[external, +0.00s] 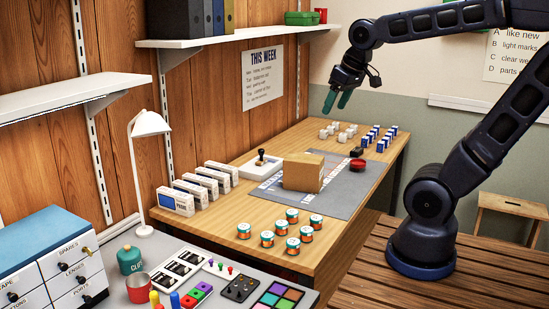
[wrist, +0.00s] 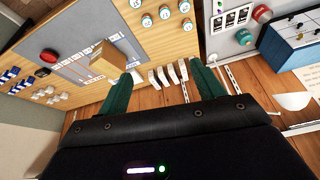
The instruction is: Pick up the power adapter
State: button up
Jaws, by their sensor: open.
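Several small white blocks (external: 343,137) stand in a group at the far end of the wooden table. They look like power adapters, but they are too small to be sure, and no single one stands out. They also show at the left of the wrist view (wrist: 56,100). My gripper (external: 337,101) is open and empty, high above the far end of the table in the external view. In the wrist view its two teal fingers (wrist: 162,72) are spread wide, with nothing between them. The white blocks lie well away from the fingers there.
A cardboard box (external: 303,172) stands on the grey mat (external: 345,200). Blue-and-white boxes (external: 375,134) and a red button (external: 357,164) are near the white blocks. Several orange-and-teal jars (external: 293,246) stand at the near end. A wall shelf (external: 240,36) hangs left of my arm.

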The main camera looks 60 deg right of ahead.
jog(key=w+d+m+h, duration=0.1)
jog(key=w+d+m, duration=0.4)
jog(key=w+d, duration=1)
jog(key=w+d+f+m, duration=0.2)
jog(key=w+d, duration=0.1)
jog(key=d, duration=0.4)
jog(key=w+d+f+m+g+h, duration=0.1)
jog(key=w+d+f, duration=0.15)
jog(key=d, duration=0.45)
jog(key=w+d+f+m, duration=0.2)
jog(key=w+d, duration=0.1)
jog(key=d, duration=0.4)
jog(key=m+g+h, duration=0.2)
jog(key=m+g, duration=0.2)
jog(key=m, duration=0.3)
send_near(341, 150)
jog(key=x, duration=0.9)
jog(key=shift+a+f, duration=0.25)
jog(key=shift+f, duration=0.1)
jog(key=shift+c, duration=0.2)
